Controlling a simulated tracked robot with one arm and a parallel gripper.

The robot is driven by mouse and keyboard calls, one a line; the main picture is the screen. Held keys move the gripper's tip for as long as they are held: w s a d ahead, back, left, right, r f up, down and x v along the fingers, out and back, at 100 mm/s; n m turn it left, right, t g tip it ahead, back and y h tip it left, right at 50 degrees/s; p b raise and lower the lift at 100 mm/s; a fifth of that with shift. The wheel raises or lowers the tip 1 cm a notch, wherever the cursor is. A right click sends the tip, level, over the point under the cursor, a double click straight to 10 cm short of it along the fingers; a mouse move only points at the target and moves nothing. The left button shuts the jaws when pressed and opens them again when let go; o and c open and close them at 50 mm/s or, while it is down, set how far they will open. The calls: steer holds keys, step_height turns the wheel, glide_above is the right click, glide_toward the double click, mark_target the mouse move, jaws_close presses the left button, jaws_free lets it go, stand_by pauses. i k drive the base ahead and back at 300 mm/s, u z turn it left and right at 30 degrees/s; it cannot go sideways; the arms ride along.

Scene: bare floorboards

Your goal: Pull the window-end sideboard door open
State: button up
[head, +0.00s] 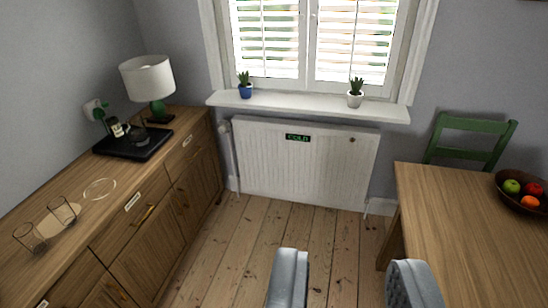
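The wooden sideboard (95,205) runs along the left wall toward the window. Its window-end door (203,180) is at the far end of the front, below a drawer, and looks flush with the front. The handle on that door is too small to make out surely. My gripper (350,282) is at the bottom of the view, with its two grey fingers wide apart and nothing between them. It is to the right of the sideboard, over the floorboards, and apart from the door.
A white radiator (300,165) stands under the window sill (305,106). A wooden table (465,230) with a fruit bowl (506,199) and a green chair (470,140) are on the right. Glasses, a black tray (133,145) and a lamp (148,80) stand on the sideboard. Bare floor lies between.

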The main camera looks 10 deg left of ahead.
mark_target(198, 190)
steer(key=i, duration=3.55)
steer(key=u, duration=2.2)
